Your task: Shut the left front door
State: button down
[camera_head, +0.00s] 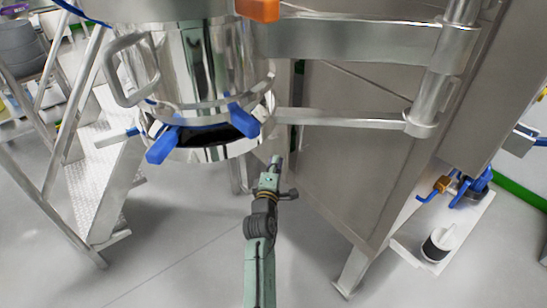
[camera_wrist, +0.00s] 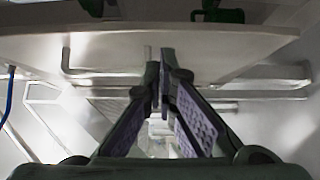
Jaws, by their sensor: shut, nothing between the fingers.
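A large flat steel panel (camera_head: 345,165) stands right of centre in the head view, behind a hinged arm bracket. I cannot tell whether it is the left front door or a fixed cabinet side. My gripper (camera_head: 275,164) is in front of the panel's left edge, below the steel vessel; it looks apart from both, though the gap is hard to judge. In the wrist view my gripper (camera_wrist: 160,68) has its fingertips together with nothing between them. A pale flat surface with a rounded edge spans the top of that view; I cannot tell what it is.
A polished steel vessel (camera_head: 195,70) with blue clamps hangs at upper left. Its support arm (camera_head: 345,120) crosses to a post on the right. Metal steps (camera_head: 100,165) stand at left. A low shelf (camera_head: 450,235) with blue-handled fittings is at right. Floor at lower left is clear.

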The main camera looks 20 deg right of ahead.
aim_at(290, 129)
jog(key=s, duration=0.7)
jog(key=w+a+r+h+b, duration=0.1)
jog(key=w+a+r+b, duration=0.35)
jog(key=a+r, duration=0.2)
jog(key=shift+m+g, duration=0.3)
jog(key=shift+m, duration=0.1)
jog(key=shift+s+d+p+x, duration=0.25)
jog(key=shift+d+p+x, duration=0.15)
jog(key=shift+x, duration=1.6)
jog(key=shift+s+d+p+x, duration=0.25)
jog(key=shift+d+p+x, duration=0.1)
jog(key=shift+x, duration=1.65)
jog(key=shift+s+d+p+x, duration=0.3)
jog(key=shift+p+x, duration=0.1)
jog(key=shift+x, duration=1.6)
jog(key=d+p, duration=0.1)
jog(key=d, duration=0.1)
jog(key=d+p, duration=0.2)
jog(key=shift+w+d+r, duration=0.2)
jog(key=shift+w+d, duration=0.05)
jog(key=shift+d+f, duration=0.1)
jog(key=shift+d, duration=0.25)
jog(key=shift+d, duration=0.1)
